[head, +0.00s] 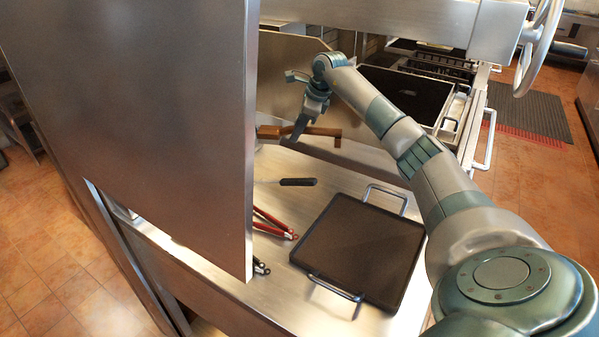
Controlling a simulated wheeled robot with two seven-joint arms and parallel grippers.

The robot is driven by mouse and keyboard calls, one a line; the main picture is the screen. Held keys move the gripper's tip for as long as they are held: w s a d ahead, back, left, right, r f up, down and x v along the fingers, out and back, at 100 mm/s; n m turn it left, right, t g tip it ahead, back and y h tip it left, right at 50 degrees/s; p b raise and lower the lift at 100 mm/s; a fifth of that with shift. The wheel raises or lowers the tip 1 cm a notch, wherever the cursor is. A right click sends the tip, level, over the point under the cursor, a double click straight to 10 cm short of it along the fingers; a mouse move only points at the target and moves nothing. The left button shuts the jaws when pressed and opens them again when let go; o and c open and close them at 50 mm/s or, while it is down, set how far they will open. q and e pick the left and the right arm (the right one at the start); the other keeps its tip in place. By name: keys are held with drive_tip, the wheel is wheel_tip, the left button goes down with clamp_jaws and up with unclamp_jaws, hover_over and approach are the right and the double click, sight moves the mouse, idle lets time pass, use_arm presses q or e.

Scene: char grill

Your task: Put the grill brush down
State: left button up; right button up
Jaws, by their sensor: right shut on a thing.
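The grill brush (325,131) has a brown wooden body and shows near the back edge of the steel counter (290,166). My right gripper (298,134) comes down over it from above and is shut on it. The brush lies roughly level, low over the counter; I cannot tell whether it touches the surface. Its left end is hidden behind the large steel panel. My left gripper is not in view.
A black griddle plate with two wire handles (362,250) covers the counter's front right. Red-handled tongs (275,224), a dark-handled tool (298,182) and black tongs tips (261,267) lie left of it. A tall steel panel (130,110) blocks the left side.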

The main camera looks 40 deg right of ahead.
wheel_tip(320, 180, down, 5)
drive_tip(key=shift+f+p, duration=0.1)
drive_tip(key=shift+p, duration=1)
drive_tip(key=shift+f, duration=0.5)
drive_tip(key=shift+f+p, duration=0.8)
drive_tip(key=shift+f, duration=1.05)
